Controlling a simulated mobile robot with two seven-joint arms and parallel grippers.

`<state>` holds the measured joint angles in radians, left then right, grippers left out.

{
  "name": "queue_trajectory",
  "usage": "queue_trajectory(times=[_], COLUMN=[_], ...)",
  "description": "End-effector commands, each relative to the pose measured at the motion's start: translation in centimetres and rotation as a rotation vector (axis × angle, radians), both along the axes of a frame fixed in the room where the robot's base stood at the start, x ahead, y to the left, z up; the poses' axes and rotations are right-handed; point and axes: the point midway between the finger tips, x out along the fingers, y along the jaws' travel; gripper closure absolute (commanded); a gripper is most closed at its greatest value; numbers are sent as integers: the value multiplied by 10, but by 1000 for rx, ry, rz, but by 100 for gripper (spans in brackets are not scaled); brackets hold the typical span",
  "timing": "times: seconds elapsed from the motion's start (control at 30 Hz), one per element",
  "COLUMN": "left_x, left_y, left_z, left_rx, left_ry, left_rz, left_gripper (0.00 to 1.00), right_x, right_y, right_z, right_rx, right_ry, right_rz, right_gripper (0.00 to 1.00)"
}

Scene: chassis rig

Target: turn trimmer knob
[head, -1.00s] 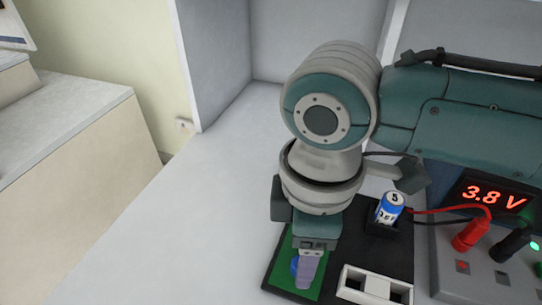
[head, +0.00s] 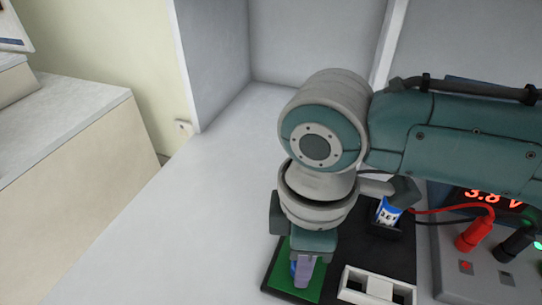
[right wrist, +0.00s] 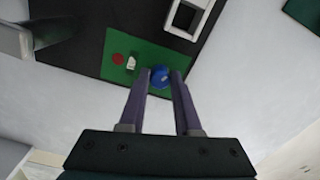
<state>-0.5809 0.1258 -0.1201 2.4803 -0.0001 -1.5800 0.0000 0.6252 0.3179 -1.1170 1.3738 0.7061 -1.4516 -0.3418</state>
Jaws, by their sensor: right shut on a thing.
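The blue trimmer knob (right wrist: 160,76) sits on a green board (right wrist: 119,46) and shows between the fingertips in the right wrist view. In the head view only a sliver of the knob (head: 294,268) shows beside the finger on the green board (head: 283,281). My right gripper (right wrist: 160,78) reaches down over the board with its purple-grey fingers shut on the knob; it also shows in the head view (head: 304,281). The meter display (head: 494,198) at the right is partly hidden by my arm, its reading close to 3.8. My left gripper is not in view.
A blue and white cell (head: 388,212) stands in a black holder right of my gripper. A white frame (head: 375,287) lies in front of it. Red (head: 474,235) and black (head: 515,243) plugs stand on the grey meter box. The white table is clear at left.

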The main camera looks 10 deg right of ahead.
Motion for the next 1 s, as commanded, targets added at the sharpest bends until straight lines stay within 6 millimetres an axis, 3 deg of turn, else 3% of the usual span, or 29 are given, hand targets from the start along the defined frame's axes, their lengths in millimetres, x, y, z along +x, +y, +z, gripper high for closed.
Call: queue_trajectory(times=[0.33,0.6,0.9,0.93,1.0], left_x=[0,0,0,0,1], left_y=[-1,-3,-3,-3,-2], left_z=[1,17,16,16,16], left_rx=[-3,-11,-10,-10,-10], left_ry=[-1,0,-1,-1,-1], left_rz=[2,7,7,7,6], left_gripper=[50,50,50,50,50], right_x=[0,0,0,0,0], right_y=[0,1,0,0,0], right_z=[1,2,0,0,0], right_rx=[0,1,0,0,0], right_ry=[1,2,1,1,1], right_rz=[5,189,212,211,211], right_gripper=[100,100,100,67,59])
